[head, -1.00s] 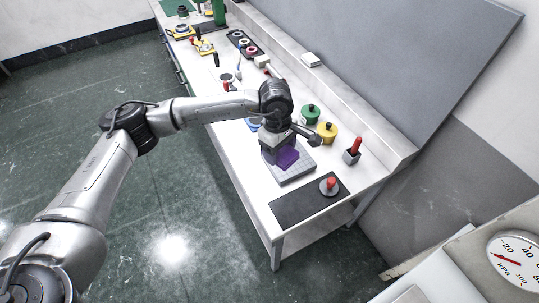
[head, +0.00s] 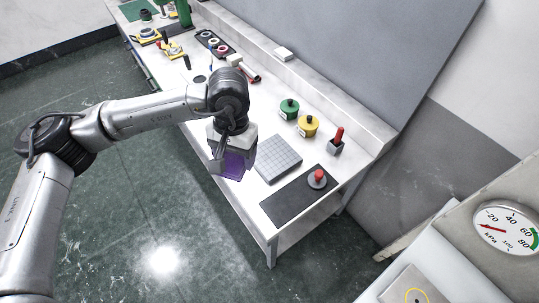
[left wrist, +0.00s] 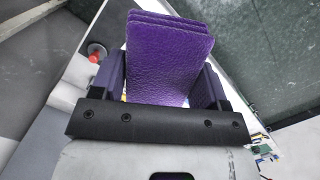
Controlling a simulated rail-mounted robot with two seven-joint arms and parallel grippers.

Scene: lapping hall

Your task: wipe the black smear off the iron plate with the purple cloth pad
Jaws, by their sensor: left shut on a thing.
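The iron plate (head: 279,158) is a grey square with a grid of fine lines, lying on the white bench. Its visible face looks evenly grey, and I make out no black smear on it. My left gripper (head: 229,160) is shut on the purple cloth pad (head: 235,167). It holds the pad to the left of the plate, near the bench's front edge, apart from the plate in the head view. In the left wrist view the pad (left wrist: 168,60) stands between the two fingers. My right gripper is not in view.
A dark mat (head: 290,203) with a red-knobbed grey disc (head: 317,179) lies nearer than the plate. Behind stand a green pot (head: 289,108), a yellow pot (head: 307,126) and a red-handled block (head: 336,142). Several tools and rings lie farther along the bench (head: 262,99).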

